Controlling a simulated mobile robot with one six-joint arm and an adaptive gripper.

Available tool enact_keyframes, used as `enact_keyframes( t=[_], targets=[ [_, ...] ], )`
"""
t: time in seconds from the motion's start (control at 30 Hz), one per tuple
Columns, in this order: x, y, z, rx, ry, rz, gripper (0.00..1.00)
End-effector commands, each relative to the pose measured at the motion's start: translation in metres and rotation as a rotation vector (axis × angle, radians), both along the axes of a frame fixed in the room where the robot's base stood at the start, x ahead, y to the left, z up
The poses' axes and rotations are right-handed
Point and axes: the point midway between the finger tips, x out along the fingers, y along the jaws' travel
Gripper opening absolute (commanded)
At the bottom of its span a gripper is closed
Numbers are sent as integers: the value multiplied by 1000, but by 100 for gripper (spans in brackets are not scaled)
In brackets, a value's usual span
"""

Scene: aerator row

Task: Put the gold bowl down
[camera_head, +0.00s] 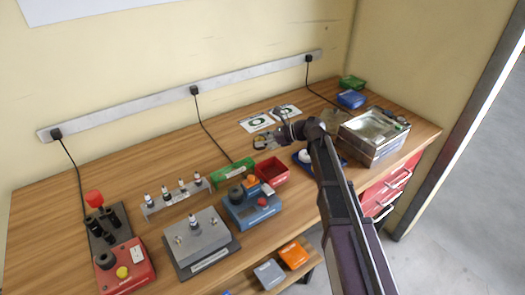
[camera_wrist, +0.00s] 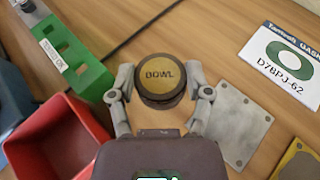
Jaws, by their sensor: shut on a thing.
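The gold bowl (camera_wrist: 160,78) is a small round part with a dark rim and a gold face marked "BOWL". In the wrist view it sits between the two fingers of my gripper (camera_wrist: 162,92), which is shut on it. In the head view my gripper (camera_head: 280,132) is over the back middle of the wooden table, near the white cards. The bowl is too small and covered there to make out clearly. How far it is above the table cannot be told.
A grey plate with holes (camera_wrist: 240,125) lies right of the bowl, below a white card with a green ring (camera_wrist: 285,62). A red bin (camera_wrist: 60,140) and green rack (camera_wrist: 68,45) are left. A metal box (camera_head: 373,132) stands at the right. Wood behind the bowl is clear, crossed by a cable.

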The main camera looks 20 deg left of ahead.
Motion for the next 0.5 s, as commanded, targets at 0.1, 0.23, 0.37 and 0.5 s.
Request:
enact_keyframes(
  t=[0.1,0.23,0.37,0.5],
  targets=[
    [0,0,0,0,0,0,17],
    [0,0,0,0,0,0,17],
    [0,0,-2,0,0,-1,17],
    [0,-1,-9,0,0,-1,17]
  ],
)
